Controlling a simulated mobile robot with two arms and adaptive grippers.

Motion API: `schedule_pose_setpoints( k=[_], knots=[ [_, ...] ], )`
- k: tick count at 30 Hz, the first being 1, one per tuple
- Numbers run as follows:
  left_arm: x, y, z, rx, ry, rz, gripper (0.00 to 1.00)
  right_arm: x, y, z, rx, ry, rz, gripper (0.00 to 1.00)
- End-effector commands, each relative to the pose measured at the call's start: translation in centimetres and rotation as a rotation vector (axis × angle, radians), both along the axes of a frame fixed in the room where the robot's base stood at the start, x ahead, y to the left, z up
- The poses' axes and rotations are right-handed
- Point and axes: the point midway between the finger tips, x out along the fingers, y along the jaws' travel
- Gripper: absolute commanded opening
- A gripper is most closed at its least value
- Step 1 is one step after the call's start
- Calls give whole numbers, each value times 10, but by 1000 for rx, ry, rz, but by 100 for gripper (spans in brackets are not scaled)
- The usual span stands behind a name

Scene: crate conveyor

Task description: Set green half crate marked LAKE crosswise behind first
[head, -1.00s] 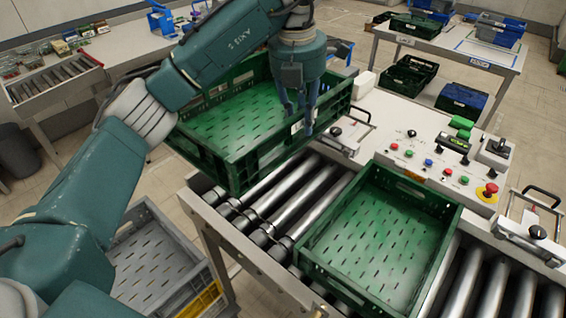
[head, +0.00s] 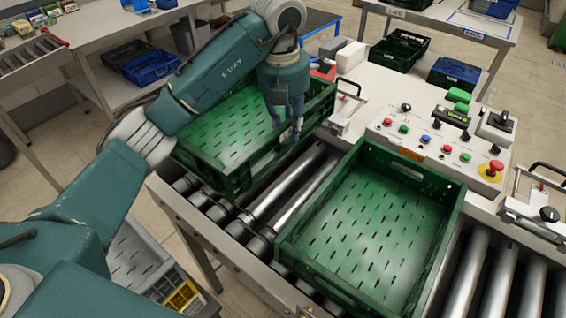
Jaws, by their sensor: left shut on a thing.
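A green half crate (head: 238,174) is at the left end of the roller conveyor (head: 290,198), low over or on the rollers; I cannot tell whether it touches them. A small pale label shows on its near side beside the fingers, but I cannot read it. My left gripper (head: 285,124) is shut on that side wall, fingers pointing down. A second green crate (head: 365,225) stands empty and upright on the rollers to the right. A strip of bare rollers lies between the two crates. My right gripper is out of view.
A control panel (head: 432,143) with buttons and a red emergency stop (head: 491,169) lines the conveyor's far side. Clamps with black handles (head: 347,103) stand at its edge. A grey crate (head: 140,262) is at the lower left. Bare rollers continue at the right.

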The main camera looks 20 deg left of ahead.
Motion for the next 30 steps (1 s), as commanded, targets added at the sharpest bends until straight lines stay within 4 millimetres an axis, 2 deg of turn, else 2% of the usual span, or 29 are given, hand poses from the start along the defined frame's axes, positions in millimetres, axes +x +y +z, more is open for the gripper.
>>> schedule_pose_setpoints(
  k=[1,9,17,25,30],
  knots=[
    [-1,-1,-14,-3,4,1,0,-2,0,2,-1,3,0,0],
    [0,1,-66,1,0,1,0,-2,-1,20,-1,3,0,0],
    [1,0,-85,1,-3,1,0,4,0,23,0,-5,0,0],
    [0,0,-119,0,-1,1,0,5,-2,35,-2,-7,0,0],
    [1,0,-124,0,-5,0,0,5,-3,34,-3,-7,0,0]
  ],
)
